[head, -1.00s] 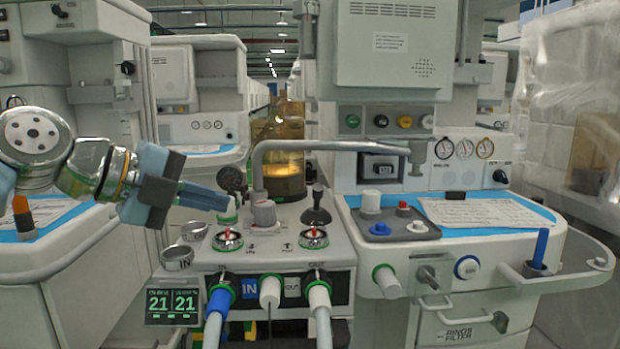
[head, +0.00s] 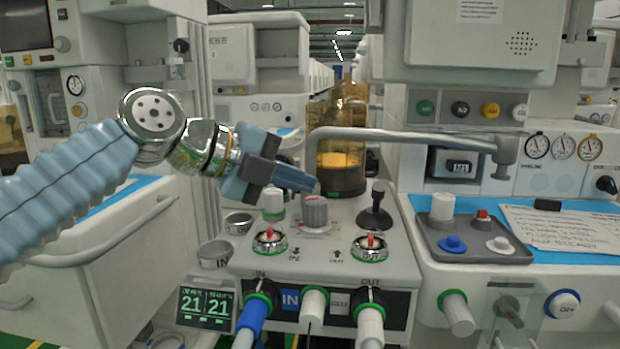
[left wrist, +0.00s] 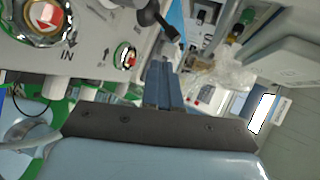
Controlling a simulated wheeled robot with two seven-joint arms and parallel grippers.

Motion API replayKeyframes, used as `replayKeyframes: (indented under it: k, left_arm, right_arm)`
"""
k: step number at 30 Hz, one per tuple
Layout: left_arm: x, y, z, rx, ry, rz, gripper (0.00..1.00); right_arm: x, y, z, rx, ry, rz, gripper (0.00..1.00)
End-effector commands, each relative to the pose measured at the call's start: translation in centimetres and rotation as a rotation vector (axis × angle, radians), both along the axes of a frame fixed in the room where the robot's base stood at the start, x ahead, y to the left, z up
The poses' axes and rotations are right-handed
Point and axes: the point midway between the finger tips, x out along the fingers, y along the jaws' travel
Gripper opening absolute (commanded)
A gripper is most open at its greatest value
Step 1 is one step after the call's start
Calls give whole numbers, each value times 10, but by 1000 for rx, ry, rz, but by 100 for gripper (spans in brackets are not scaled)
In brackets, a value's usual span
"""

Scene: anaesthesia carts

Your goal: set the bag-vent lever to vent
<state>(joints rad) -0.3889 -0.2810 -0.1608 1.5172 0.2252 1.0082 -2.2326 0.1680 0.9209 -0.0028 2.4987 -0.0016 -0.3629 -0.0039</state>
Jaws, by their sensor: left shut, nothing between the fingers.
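My left gripper (head: 314,187) is shut and empty. In the head view its tips are left of the lever and appear just above the grey ribbed knob (head: 315,213). In the left wrist view the shut fingers (left wrist: 161,66) point towards the black lever (left wrist: 158,20), with a gap between. My right gripper is not in view.
A bent metal arm (head: 400,134) crosses above and behind the lever. Two red-marked valve domes (head: 270,241) (head: 369,247) sit at the block's front. An amber canister (head: 341,150) stands behind. A grey tray (head: 470,235) with small parts lies to the right.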

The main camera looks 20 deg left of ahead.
Motion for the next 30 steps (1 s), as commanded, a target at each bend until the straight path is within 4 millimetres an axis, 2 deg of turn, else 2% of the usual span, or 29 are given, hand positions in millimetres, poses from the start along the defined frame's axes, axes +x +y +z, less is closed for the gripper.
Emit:
replayKeyframes:
  k: [11,15,21,30]
  left_arm:
    - [56,-46,-35,1,4,-1,0]
    - [73,-59,-29,0,2,0,0]
    - [84,-68,-29,0,0,1,0]
    - [85,-69,-29,-1,1,2,0]
  right_arm:
    - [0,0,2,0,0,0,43]
    - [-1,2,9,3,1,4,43]
    - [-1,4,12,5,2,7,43]
    - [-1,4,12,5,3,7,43]
